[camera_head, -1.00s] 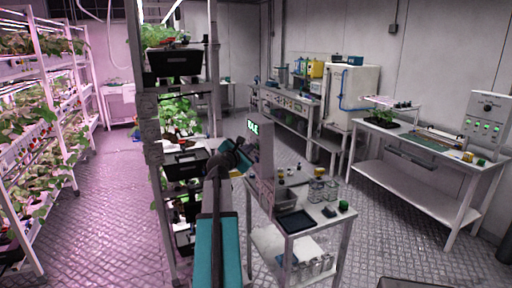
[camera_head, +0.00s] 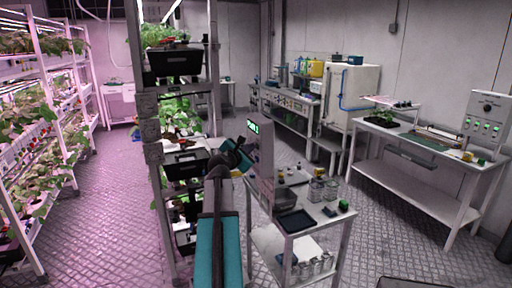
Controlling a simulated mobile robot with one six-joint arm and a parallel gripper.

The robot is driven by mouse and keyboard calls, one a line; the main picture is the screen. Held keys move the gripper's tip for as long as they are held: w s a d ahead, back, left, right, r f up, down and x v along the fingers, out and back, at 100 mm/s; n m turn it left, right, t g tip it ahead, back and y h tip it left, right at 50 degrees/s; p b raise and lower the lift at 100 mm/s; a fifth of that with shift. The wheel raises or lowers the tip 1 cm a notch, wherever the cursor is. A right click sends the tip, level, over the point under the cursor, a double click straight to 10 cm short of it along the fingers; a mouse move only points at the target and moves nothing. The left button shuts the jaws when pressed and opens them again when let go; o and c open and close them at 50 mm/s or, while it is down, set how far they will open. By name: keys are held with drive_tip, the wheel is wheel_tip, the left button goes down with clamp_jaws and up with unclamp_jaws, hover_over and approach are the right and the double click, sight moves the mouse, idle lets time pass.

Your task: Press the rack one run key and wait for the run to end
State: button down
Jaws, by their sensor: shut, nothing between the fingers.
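My arm reaches up from the bottom, and my gripper (camera_head: 244,166) is shut at the panel's left face. The fingertips are small and dark, so I cannot tell whether they touch a key. The run key itself is hidden or too small to make out.
The cart (camera_head: 290,238) holds a black tray (camera_head: 295,222) and several bottles. A white bench (camera_head: 420,180) is at the right. Floor is open between the cart and bench.

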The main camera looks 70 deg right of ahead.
drive_tip(key=shift+w+a, duration=0.5)
drive_tip(key=shift+w, duration=0.1)
drive_tip(key=shift+w, duration=0.1)
drive_tip(key=shift+w+a+b, duration=0.45)
drive_tip(key=shift+w+a, duration=1.15)
drive_tip(key=shift+w, duration=0.25)
